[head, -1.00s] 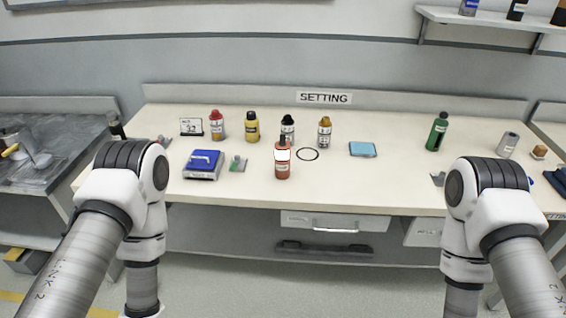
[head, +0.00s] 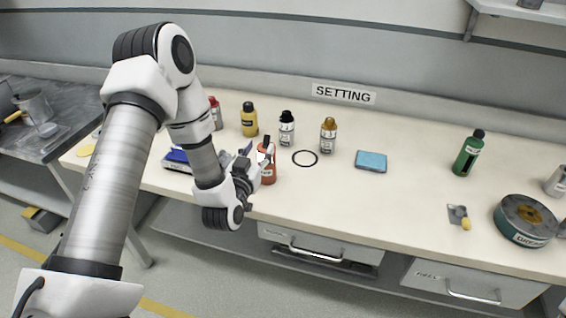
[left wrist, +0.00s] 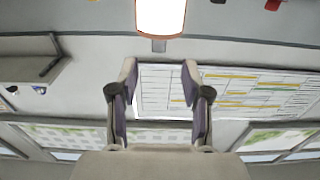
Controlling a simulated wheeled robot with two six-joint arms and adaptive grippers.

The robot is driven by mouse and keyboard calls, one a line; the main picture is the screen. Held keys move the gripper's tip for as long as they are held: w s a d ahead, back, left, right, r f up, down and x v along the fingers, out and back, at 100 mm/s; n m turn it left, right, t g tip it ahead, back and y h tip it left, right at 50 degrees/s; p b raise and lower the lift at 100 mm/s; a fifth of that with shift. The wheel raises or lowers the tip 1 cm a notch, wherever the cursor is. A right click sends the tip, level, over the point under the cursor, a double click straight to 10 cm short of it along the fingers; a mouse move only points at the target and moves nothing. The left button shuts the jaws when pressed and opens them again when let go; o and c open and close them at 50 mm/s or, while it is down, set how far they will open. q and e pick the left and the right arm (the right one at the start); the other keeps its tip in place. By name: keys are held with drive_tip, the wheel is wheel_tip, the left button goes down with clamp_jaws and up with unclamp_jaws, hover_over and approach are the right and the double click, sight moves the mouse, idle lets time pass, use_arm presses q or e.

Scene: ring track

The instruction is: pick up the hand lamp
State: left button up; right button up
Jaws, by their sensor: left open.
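The hand lamp (head: 268,174) is an orange-red upright body with a dark top. It stands near the front edge of the bench, partly hidden behind my left gripper (head: 256,160) in the head view. In the left wrist view the lamp (left wrist: 160,14) shows as a bright glowing panel at the top edge, in line with the gap between the fingers. My left gripper (left wrist: 160,70) is open, with nothing between its fingers, close to the lamp. Whether a finger touches it I cannot tell. My right gripper is not in view.
Behind stand a yellow bottle (head: 249,119), a black-capped bottle (head: 287,130) and an orange-capped bottle (head: 328,135). A black ring (head: 305,165) and a blue box (head: 371,162) lie right of the lamp. A blue device (head: 177,160) is partly behind my arm.

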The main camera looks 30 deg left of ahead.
sight(267, 138)
use_arm(q)
drive_tip(key=x, duration=0.2)
drive_tip(key=p+x, duration=0.1)
drive_tip(key=x, duration=0.3)
drive_tip(key=shift+w+d+f+p, duration=0.15)
drive_tip(key=shift+w+d+p, duration=0.05)
drive_tip(key=shift+w+p, duration=0.15)
drive_tip(key=shift+a, duration=0.15)
drive_tip(key=shift+s+a, duration=0.1)
clamp_jaws()
